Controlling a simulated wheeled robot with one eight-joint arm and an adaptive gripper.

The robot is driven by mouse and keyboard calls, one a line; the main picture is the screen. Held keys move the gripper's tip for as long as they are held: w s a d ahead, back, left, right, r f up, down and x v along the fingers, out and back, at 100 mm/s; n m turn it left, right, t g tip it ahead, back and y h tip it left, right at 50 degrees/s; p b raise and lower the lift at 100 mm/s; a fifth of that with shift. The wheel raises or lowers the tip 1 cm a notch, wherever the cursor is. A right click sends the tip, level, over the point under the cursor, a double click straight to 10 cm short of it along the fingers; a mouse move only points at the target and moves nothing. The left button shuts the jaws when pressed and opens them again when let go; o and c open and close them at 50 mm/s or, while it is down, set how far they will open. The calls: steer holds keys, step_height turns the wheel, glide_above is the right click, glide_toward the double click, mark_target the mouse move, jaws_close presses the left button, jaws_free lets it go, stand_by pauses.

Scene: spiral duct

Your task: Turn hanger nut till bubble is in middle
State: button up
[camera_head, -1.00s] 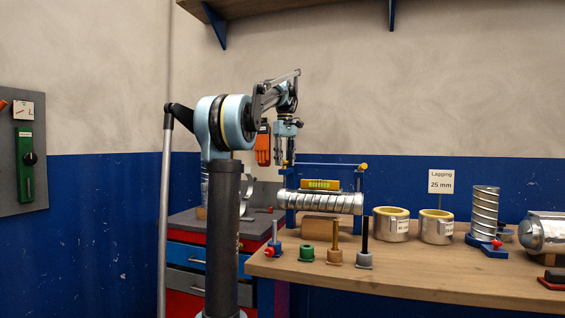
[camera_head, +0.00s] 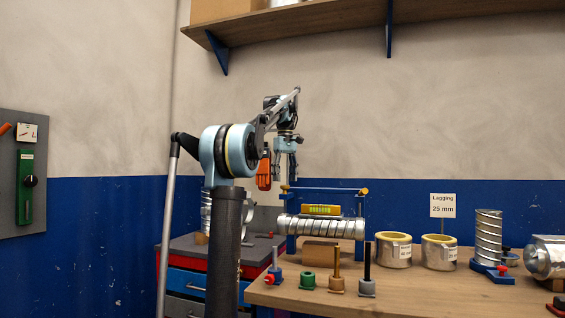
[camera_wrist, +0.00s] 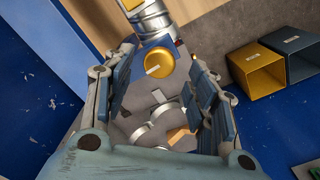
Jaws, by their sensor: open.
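The spiral duct (camera_head: 320,228) hangs in a blue frame on the bench, with a yellow bubble level (camera_head: 321,210) on top of it. The bubble's place in its vial is too small to tell. A round brass hanger nut (camera_wrist: 159,62) with a pale line across it shows in the wrist view, on a blue part near the silver duct (camera_wrist: 150,22). My gripper (camera_head: 286,180) is above the left end of the frame, pointing down. In the wrist view its fingers (camera_wrist: 160,90) are spread on both sides below the nut, empty and apart from it.
Two lagging rings (camera_head: 393,250) (camera_head: 438,252) are to the right. An orange thing (camera_head: 264,172) hangs left of my gripper. A shelf (camera_head: 320,35) is overhead.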

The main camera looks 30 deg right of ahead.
step_height(320, 180, up, 8)
steer(key=shift+r, duration=0.2)
stand_by(0.3)
stand_by(0.5)
steer(key=s+a+f+t, duration=0.1)
steer(key=s+a+f, duration=0.1)
steer(key=a+f, duration=0.95)
steer(key=s+a+f, duration=0.2)
steer(key=a+f, duration=0.7)
steer(key=a, duration=0.5)
steer(key=s+a+f, duration=0.5)
steer(key=s+f, duration=0.1)
steer(key=f, duration=0.6)
steer(key=s+a+f, duration=0.5)
steer(key=s+f, duration=0.2)
steer(key=f, duration=0.5)
steer(key=s+a+f+t, duration=0.1)
steer(key=s+a+f, duration=0.4)
steer(key=f, duration=0.7)
steer(key=shift+s+a+f+n, duration=0.25)
steer(key=shift+s+n, duration=0.05)
steer(key=shift+s, duration=0.45)
